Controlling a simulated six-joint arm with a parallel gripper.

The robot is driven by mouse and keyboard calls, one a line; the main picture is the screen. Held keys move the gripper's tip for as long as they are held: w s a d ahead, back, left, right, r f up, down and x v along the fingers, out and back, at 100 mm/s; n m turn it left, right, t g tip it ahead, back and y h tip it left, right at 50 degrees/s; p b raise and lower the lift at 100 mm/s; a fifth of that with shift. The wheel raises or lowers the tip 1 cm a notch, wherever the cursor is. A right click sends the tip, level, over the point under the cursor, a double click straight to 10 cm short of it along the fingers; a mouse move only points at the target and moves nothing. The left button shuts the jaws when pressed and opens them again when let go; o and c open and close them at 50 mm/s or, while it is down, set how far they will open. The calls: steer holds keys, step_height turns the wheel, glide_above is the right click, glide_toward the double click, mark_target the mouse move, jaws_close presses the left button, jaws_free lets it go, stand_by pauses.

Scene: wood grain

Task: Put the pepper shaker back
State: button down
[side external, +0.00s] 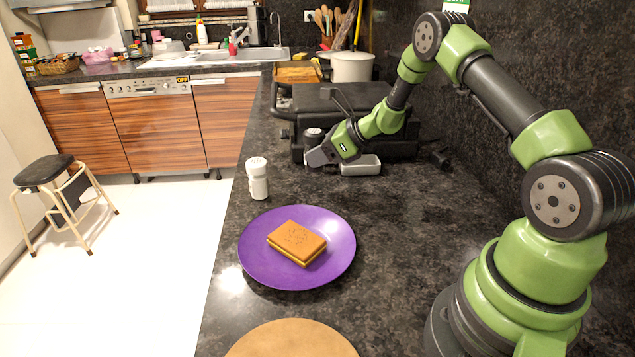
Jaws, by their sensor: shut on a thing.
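The pepper shaker (314,137) is dark with a grey top and stands roughly upright in my gripper (316,156). My gripper is shut on it, and its jaws hide most of the shaker's body. Whether its base touches the counter cannot be told. A white shaker (258,179) with a pale cap stands upright to the left and nearer the camera, apart from my gripper.
A purple plate (258,268) with a sandwich (297,241) sits in front, and a round wooden board (290,342) lies nearer. A black grill (325,98) stands close behind my gripper. The counter's left edge drops to the floor. Counter right of the plate is clear.

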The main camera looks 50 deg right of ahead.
steer(key=shift+f, duration=3.15)
steer(key=shift+f, duration=0.1)
steer(key=shift+c, duration=2.4)
jaws_free()
